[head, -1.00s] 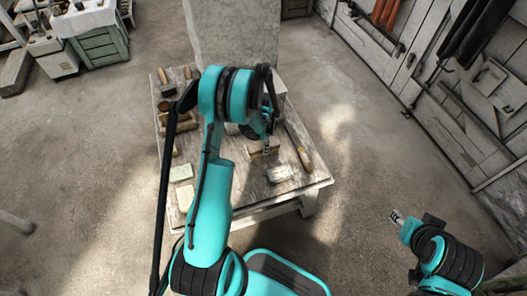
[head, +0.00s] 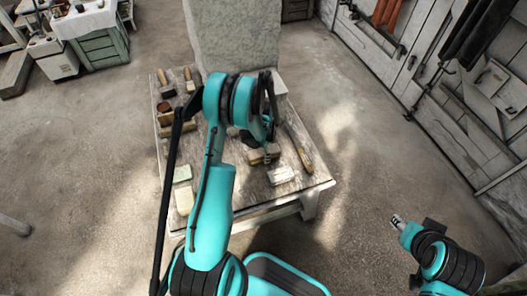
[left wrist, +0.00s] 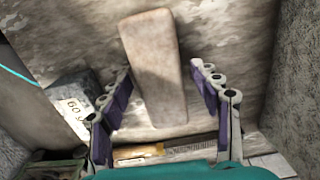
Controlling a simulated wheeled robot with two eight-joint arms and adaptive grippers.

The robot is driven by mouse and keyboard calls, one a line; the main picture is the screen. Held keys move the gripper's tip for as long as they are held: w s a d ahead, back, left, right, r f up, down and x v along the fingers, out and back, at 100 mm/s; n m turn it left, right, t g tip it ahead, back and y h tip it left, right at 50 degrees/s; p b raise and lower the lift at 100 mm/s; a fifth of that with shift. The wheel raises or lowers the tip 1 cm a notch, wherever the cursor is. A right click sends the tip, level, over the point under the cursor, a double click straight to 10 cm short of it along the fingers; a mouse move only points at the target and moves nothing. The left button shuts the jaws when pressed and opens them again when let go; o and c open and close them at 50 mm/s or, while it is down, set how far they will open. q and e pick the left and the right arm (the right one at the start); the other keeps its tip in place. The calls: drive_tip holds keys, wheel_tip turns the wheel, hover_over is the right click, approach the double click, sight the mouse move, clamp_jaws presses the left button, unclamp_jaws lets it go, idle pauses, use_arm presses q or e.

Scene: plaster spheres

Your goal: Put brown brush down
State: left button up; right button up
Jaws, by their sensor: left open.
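The brown brush (head: 265,156) is a tan-brown oblong block on the worktable (head: 246,213), just below my left gripper (head: 266,143) in the head view. In the left wrist view the brush (left wrist: 155,65) shows as a long, rounded block reaching in between the two fingers of my left gripper (left wrist: 163,100). The fingers are spread, with a gap on each side of the brush. My right gripper (head: 397,220) is off to the right of the table over the floor, small in view; its jaw state is unclear.
A pale block (head: 281,175) lies right of the brush near the table's front edge. A long wooden-handled tool (head: 300,150) lies along the right side. Several brushes and blocks crowd the left side. A large grey stone block (head: 236,50) stands at the back.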

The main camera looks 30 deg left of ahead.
use_arm(q)
drive_tip(key=shift+r+p, duration=0.25)
drive_tip(key=shift+p, duration=0.05)
drive_tip(key=s+d+r+n+t+p, duration=0.1)
drive_tip(key=d+r+p, duration=0.1)
drive_tip(key=r, duration=0.9)
drive_tip(key=s+d+r+n+p, duration=0.1)
drive_tip(key=d+r+p, duration=0.15)
drive_tip(key=r, duration=0.75)
drive_tip(key=s+d+r+n+t, duration=0.3)
drive_tip(key=s+d+r, duration=0.2)
drive_tip(key=s, duration=0.3)
drive_tip(key=s+d+r+n+t, duration=0.3)
drive_tip(key=s+d+r, duration=0.3)
drive_tip(key=s+r, duration=0.2)
drive_tip(key=shift+s+r, duration=0.2)
drive_tip(key=shift+s, duration=0.25)
drive_tip(key=shift+a, duration=0.1)
